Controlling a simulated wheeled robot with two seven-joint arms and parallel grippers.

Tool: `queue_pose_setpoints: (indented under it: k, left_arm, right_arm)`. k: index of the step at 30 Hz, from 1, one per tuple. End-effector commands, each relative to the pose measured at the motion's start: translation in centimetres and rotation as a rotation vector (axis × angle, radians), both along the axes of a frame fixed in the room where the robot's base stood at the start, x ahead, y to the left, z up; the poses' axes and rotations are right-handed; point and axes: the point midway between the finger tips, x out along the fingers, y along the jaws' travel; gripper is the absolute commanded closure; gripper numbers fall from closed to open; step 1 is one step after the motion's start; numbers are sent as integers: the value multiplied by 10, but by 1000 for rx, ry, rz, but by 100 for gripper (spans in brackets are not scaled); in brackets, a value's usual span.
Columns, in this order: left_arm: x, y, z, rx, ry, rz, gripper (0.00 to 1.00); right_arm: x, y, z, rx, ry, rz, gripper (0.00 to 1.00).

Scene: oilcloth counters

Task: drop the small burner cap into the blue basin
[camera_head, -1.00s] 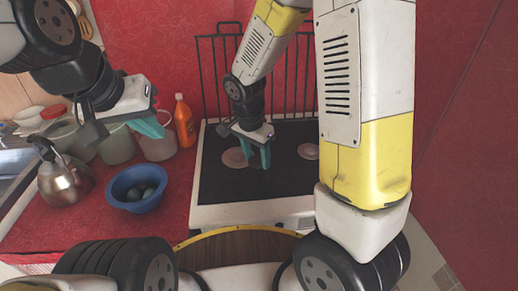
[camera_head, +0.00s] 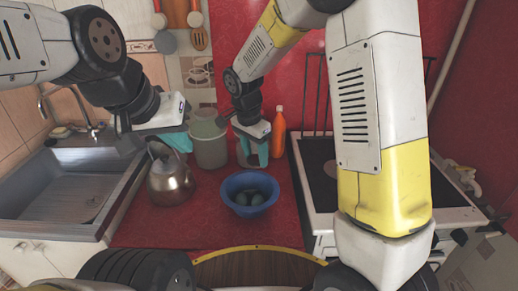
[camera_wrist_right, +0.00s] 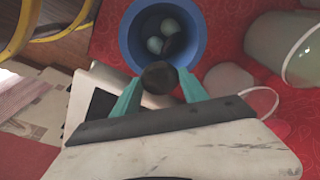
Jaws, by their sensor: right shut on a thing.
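The small burner cap (camera_wrist_right: 160,77) is a dark round disc held between the teal fingertips of my right gripper (camera_wrist_right: 160,92). In the head view my right gripper (camera_head: 253,156) hangs above the red counter, just behind the blue basin; the cap is hard to make out there. The blue basin (camera_head: 230,200) stands on the counter with rounded bluish-green objects inside. In the right wrist view the basin (camera_wrist_right: 127,42) lies just beyond the cap, which overlaps its near rim in the picture. My left gripper (camera_head: 178,141) hovers near the kettle; its finger gap is unclear.
A steel kettle (camera_head: 170,182) stands left of the basin, with a pale green canister (camera_head: 209,150) behind it. An orange bottle (camera_head: 279,135) stands behind right. The stove (camera_head: 318,175) is at right, the sink (camera_head: 65,190) at left. Counter in front of the basin is clear.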

Motion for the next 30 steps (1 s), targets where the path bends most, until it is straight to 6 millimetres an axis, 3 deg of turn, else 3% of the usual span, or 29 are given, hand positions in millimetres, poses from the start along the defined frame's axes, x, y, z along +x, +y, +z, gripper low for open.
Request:
queue_pose_setpoints:
  k: [18, 29, 30]
  left_arm:
    - [0, 0, 0, 0, 0, 0, 100]
    - [0, 0, 0, 0, 0, 0, 100]
    - [0, 0, 0, 0, 0, 0, 100]
  right_arm:
    - [0, 0, -55, -1, 1, 0, 88]
    - [1, 0, -60, -1, 1, -1, 88]
    - [0, 0, -59, -1, 1, -1, 45]
